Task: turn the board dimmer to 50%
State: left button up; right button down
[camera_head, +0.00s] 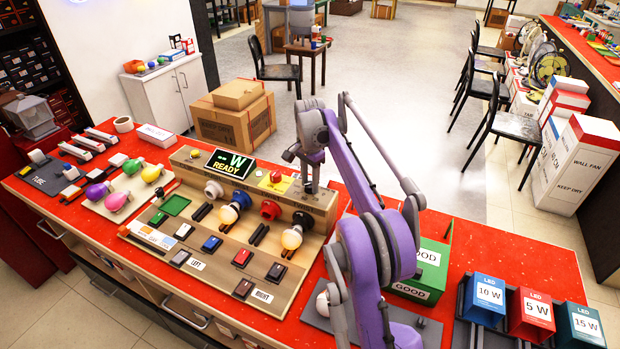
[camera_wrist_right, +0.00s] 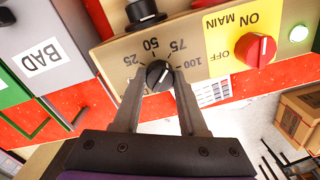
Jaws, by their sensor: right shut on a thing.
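The dimmer is a black knob (camera_wrist_right: 158,74) on the tan board, with a printed scale of 25, 50, 75 and 100 around it. It has a pale pointer mark, but I cannot tell exactly which number it faces. My right gripper (camera_wrist_right: 158,82) is shut on the knob, one finger on each side. In the head view my right gripper (camera_head: 308,184) reaches down to the right end of the board's raised back (camera_head: 325,203) and hides the dimmer. My left gripper is not in view.
The red MAIN switch (camera_wrist_right: 254,48) and a lit green lamp (camera_wrist_right: 299,34) are beside the dimmer. A display (camera_head: 230,164) reads W READY. Two bulbs (camera_head: 228,215) (camera_head: 291,238) sit on the board. A green GOOD box (camera_head: 427,262) stands right of it.

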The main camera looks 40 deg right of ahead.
aim_at(310, 183)
jog(key=n+p, duration=0.1)
jog(key=n, duration=0.3)
jog(key=shift+r, duration=0.1)
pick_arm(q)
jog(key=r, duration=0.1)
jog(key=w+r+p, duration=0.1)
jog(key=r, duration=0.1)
pick_arm(e)
jog(key=n, duration=0.4)
jog(key=shift+n, duration=0.3)
jog(key=shift+c, duration=2.2)
grip_release()
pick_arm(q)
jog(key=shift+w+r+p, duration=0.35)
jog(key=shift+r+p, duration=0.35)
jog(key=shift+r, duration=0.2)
pick_arm(e)
notch_tip(310, 183, up, 11)
